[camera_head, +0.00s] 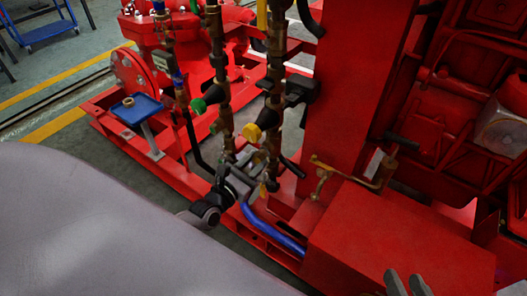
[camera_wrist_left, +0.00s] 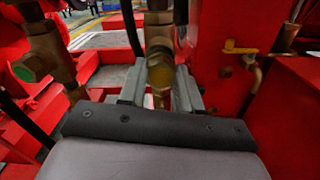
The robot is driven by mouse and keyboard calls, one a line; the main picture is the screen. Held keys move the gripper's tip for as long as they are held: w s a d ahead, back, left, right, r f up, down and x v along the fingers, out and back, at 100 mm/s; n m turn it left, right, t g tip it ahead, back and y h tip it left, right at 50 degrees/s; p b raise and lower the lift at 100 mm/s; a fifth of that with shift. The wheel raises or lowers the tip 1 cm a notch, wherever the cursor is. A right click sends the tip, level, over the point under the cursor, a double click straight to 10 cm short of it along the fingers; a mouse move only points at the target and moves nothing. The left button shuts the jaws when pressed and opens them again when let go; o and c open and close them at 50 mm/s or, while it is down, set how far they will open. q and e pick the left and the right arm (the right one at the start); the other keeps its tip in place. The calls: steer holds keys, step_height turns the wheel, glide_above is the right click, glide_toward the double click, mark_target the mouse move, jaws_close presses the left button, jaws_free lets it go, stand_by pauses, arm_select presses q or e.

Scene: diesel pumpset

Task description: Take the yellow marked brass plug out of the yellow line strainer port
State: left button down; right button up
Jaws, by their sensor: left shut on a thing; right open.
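The yellow line is an upright brass pipe (camera_head: 274,60) with a yellow knob (camera_head: 252,132). Its brass strainer body (camera_wrist_left: 158,40) stands just beyond my fingers in the left wrist view. My left gripper (camera_head: 257,180) is at the lower end of this line. In the wrist view my left gripper (camera_wrist_left: 160,92) is shut on the yellow marked brass plug (camera_wrist_left: 161,78), between two grey fingers. The plug lines up with the strainer; I cannot tell whether it is still seated, as the port is hidden. My right gripper (camera_head: 408,284) is open and empty at the bottom edge.
The green line (camera_head: 218,60), with a green knob (camera_head: 198,105), stands close on the left. A blue tray (camera_head: 150,104) holds a small brass ring. A blue hose (camera_head: 270,232) runs below my gripper. A red box (camera_head: 400,235) and a red column (camera_head: 355,90) are on the right.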

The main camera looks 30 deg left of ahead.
arm_select(q)
steer(key=shift+s+r, duration=0.1)
steer(key=shift+s, duration=0.1)
stand_by(0.4)
steer(key=shift+s+a+p, duration=0.2)
steer(key=shift+s+p, duration=0.55)
steer(key=shift+s, duration=1.65)
